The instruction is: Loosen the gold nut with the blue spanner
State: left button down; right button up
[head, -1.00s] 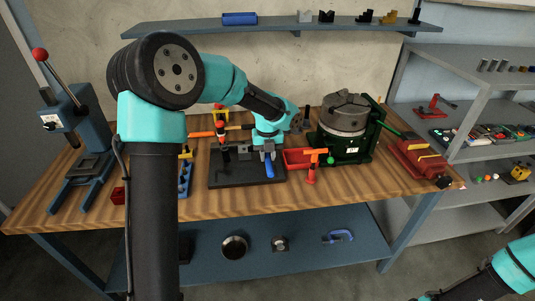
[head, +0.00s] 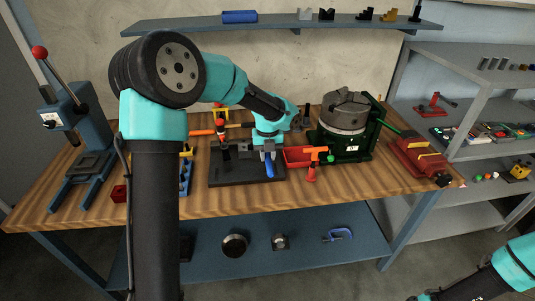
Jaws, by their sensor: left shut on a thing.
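My left gripper (head: 268,149) is over the right part of a black fixture plate (head: 232,178) on the bench. It is shut on the blue spanner (head: 269,168), whose blue handle points down and toward the front below the fingers. The spanner's head is hidden by the gripper. I cannot make out the gold nut; the gripper and wrist cover that part of the plate.
A red bin (head: 297,157) and an orange-red tool (head: 313,160) stand just right of the plate. A chuck on a green base (head: 346,148) and a red vise (head: 420,160) are farther right. A blue press (head: 82,135) stands at the left. The bench front is mostly clear.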

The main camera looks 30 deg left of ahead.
pick_arm(q)
jog(key=shift+f, duration=0.75)
dwell(0.8)
jog(key=shift+w+d, duration=0.1)
dwell(0.3)
jog(key=shift+w+d+n, duration=0.5)
jog(key=shift+d+n, duration=0.1)
jog(key=shift+n, duration=0.3)
jog(key=shift+w+d+n, duration=0.7)
jog(key=shift+w+n, duration=0.15)
jog(key=shift+n, duration=0.35)
jog(key=shift+w+d+n, duration=0.45)
jog(key=shift+w+n, duration=0.35)
jog(key=shift+n, duration=0.1)
jog(key=shift+w+d+n, duration=0.2)
jog(key=shift+w+n, duration=0.4)
jog(key=shift+n, duration=0.05)
jog(key=shift+w+d+n, duration=0.2)
jog(key=shift+w+n, duration=0.4)
jog(key=shift+n, duration=0.05)
jog(key=shift+r, duration=0.1)
